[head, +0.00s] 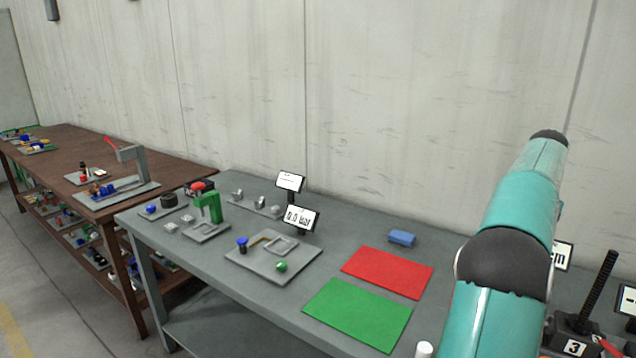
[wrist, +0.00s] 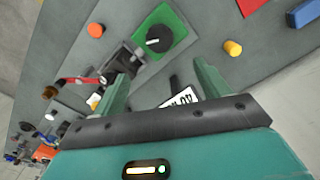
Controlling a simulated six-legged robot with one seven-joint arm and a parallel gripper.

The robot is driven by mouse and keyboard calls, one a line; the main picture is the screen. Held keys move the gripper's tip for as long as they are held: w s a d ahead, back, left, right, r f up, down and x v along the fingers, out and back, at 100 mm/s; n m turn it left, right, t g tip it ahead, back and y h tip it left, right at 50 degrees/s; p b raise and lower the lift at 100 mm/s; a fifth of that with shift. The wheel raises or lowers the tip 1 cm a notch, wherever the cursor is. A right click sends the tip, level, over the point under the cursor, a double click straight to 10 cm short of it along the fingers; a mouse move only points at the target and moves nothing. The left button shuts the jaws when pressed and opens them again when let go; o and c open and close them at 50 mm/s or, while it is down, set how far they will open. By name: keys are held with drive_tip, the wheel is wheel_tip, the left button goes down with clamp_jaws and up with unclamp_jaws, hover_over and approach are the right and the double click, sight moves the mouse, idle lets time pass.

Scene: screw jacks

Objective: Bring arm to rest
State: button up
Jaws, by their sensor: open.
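My teal arm (head: 510,240) rises on the right side of the head view, with its end pointing away over the bench toward the wall. My gripper is not visible there. In the wrist view my gripper (wrist: 163,85) shows two green fingers spread apart, with nothing held between them. Below and beyond the fingers are a black knob on a green plate (wrist: 178,46) and a white display sign (wrist: 180,101). A screw jack with a black threaded rod (head: 597,285) and a label "3" stands at the right edge of the head view.
A brown bench (head: 75,152) stands at the left. The concrete wall (head: 400,110) is behind.

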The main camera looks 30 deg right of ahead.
drive_tip(key=w+a+r+n+t, duration=0.1)
drive_tip(key=w+a+r+n, duration=0.15)
drive_tip(key=a, duration=0.75)
drive_tip(key=w+a+r+n+t, duration=0.1)
drive_tip(key=w+a+n, duration=0.25)
drive_tip(key=a, duration=0.75)
drive_tip(key=w+a+r+n+t, duration=0.15)
drive_tip(key=w+a, duration=0.25)
drive_tip(key=a, duration=0.6)
drive_tip(key=s+a+f+n, duration=0.3)
drive_tip(key=a, duration=0.6)
drive_tip(key=s+a+f+n+t, duration=0.1)
drive_tip(key=s+a+f+n, duration=0.2)
drive_tip(key=a, duration=0.6)
drive_tip(key=s+a+f+n+t, duration=0.1)
drive_tip(key=s+a+f+n, duration=0.3)
drive_tip(key=a, duration=0.5)
drive_tip(key=shift+s+n, duration=0.35)
drive_tip(key=shift+n, duration=0.2)
drive_tip(key=shift+a, duration=0.1)
drive_tip(key=shift+c, duration=0.4)
drive_tip(key=c, duration=0.8)
drive_tip(key=shift+o, duration=0.2)
drive_tip(key=shift+s, duration=0.15)
